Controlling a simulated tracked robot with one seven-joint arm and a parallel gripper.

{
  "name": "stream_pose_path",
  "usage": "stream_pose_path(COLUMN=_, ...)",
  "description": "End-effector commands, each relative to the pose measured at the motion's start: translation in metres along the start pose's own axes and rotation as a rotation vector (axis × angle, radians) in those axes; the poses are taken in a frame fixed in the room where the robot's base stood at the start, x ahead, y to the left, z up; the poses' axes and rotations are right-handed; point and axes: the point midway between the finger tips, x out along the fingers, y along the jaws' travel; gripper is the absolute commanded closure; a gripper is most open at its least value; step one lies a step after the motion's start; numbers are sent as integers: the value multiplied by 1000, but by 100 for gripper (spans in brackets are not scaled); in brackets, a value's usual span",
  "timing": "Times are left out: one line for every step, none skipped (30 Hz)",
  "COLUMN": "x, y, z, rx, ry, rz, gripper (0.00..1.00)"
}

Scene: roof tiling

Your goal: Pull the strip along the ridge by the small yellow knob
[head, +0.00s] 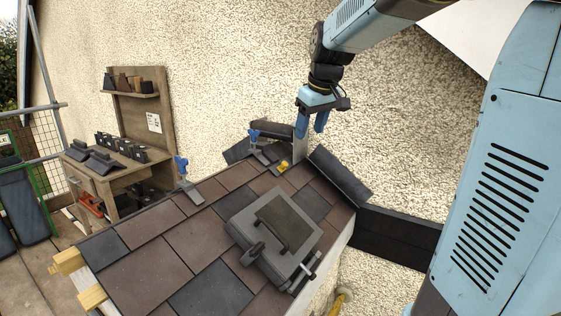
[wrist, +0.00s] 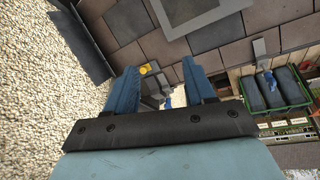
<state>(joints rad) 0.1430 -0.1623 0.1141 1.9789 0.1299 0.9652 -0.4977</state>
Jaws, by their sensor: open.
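The small yellow knob (head: 283,166) sits at the ridge of the tiled roof, near its far end. It also shows in the wrist view (wrist: 149,69), between my fingers in the picture and beyond their tips. A grey strip (head: 270,163) lies by the knob along the ridge; its full extent is unclear. My gripper (head: 312,124) hangs above and slightly right of the knob, pointing down. In the wrist view my blue fingers (wrist: 159,72) are apart with nothing between them. The gripper does not touch the knob.
A grey box with a dark lid (head: 275,235) rests on the near slope. Blue-handled clamps (head: 183,170) stand along the left roof edge. A dark ridge piece (head: 338,176) lies right of the knob. A wooden bench (head: 125,165) with dark tiles stands left. A rough wall rises behind.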

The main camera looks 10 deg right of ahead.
Motion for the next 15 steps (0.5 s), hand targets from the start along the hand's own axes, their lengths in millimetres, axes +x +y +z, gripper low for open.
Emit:
stream_pose_path(x=8, y=8, z=-14, rx=-18, ry=-5, rz=-12, gripper=46)
stream_pose_path(x=13, y=12, z=-21, rx=-31, ry=-6, rz=-20, gripper=46)
stream_pose_path(x=19, y=18, z=-31, rx=-48, ry=-8, rz=-28, gripper=46)
stream_pose_path(x=23, y=23, z=-38, rx=-62, ry=-9, rz=-35, gripper=46)
stream_pose_path(x=28, y=27, z=-45, rx=-75, ry=-9, rz=-42, gripper=46)
stream_pose_path(x=34, y=33, z=-54, rx=-93, ry=-10, rz=-52, gripper=46)
stream_pose_path(x=40, y=37, z=-61, rx=-106, ry=-10, rz=-61, gripper=46)
stream_pose_path(x=45, y=42, z=-67, rx=-118, ry=-9, rz=-68, gripper=46)
stream_pose_path(x=52, y=48, z=-76, rx=-135, ry=-8, rz=-78, gripper=46)
stream_pose_path(x=58, y=53, z=-82, rx=-148, ry=-8, rz=-86, gripper=46)
stream_pose_path(x=64, y=57, z=-89, rx=-160, ry=-7, rz=-93, gripper=46)
stream_pose_path(x=72, y=64, z=-97, rx=-177, ry=-4, rz=-104, gripper=46)
stream_pose_path(x=78, y=69, z=-103, rx=-189, ry=-3, rz=-112, gripper=46)
stream_pose_path(x=84, y=74, z=-108, rx=-200, ry=-1, rz=-120, gripper=46)
stream_pose_path(x=92, y=80, z=-116, rx=-216, ry=3, rz=-131, gripper=46)
